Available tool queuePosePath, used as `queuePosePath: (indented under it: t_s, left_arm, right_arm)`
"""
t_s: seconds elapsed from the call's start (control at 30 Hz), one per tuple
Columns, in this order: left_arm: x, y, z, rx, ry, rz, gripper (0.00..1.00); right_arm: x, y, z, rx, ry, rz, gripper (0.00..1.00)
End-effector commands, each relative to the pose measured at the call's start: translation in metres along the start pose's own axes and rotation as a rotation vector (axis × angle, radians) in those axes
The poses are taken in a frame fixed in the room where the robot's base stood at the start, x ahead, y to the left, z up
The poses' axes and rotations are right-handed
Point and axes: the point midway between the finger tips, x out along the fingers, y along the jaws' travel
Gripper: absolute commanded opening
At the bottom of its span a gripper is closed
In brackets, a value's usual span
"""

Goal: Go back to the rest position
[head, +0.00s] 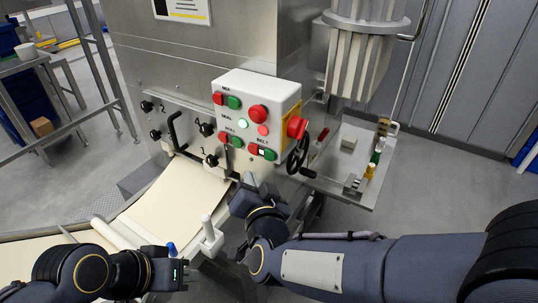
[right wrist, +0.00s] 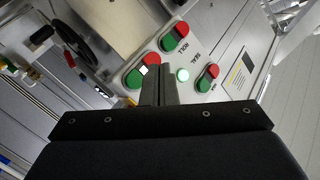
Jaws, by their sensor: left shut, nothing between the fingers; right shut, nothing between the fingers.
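My right gripper (head: 252,188) is shut and empty. It is in front of and just below the white control box (head: 230,112) on the steel machine. I cannot tell whether the fingertips touch the panel. My left gripper (head: 180,270) is shut and empty at the lower left, beside the front edge of the dough belt (head: 168,200).
A black handwheel (head: 297,152) and a red knob (head: 297,126) are on the box's right side. A small steel shelf (head: 345,175) with bottles juts out at the right. A white post (head: 209,232) stands between my grippers. Open floor (head: 450,170) lies at the right.

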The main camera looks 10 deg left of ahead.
Motion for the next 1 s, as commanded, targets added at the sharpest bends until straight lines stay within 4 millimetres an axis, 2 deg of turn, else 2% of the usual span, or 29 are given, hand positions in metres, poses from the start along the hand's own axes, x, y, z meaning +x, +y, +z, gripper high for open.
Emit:
queuePosePath:
  t_s: [0.53,0.63,0.77,0.83,0.97,1.0]
  left_arm:
    - [0.000,0.000,0.000,0.000,0.000,0.000,0.00]
    - [0.000,0.000,0.000,0.000,0.000,0.000,0.00]
    - [-0.001,0.000,-0.001,0.000,0.000,0.000,0.00]
    - [-0.002,0.001,-0.001,0.000,0.000,0.000,0.00]
    - [-0.003,0.001,-0.001,0.000,0.000,0.000,0.00]
    - [-0.003,0.001,-0.002,0.000,0.000,0.000,0.00]
  right_arm:
    - [0.000,0.000,0.000,0.000,-0.001,0.000,0.00]
    - [0.000,0.006,-0.006,0.012,-0.016,0.006,0.00]
    - [-0.008,0.033,-0.033,0.063,-0.097,0.028,0.00]
    - [-0.022,0.056,-0.053,0.094,-0.168,0.040,0.00]
    - [-0.069,0.103,-0.083,0.117,-0.304,0.058,0.00]
    - [-0.087,0.117,-0.089,0.115,-0.341,0.068,0.00]
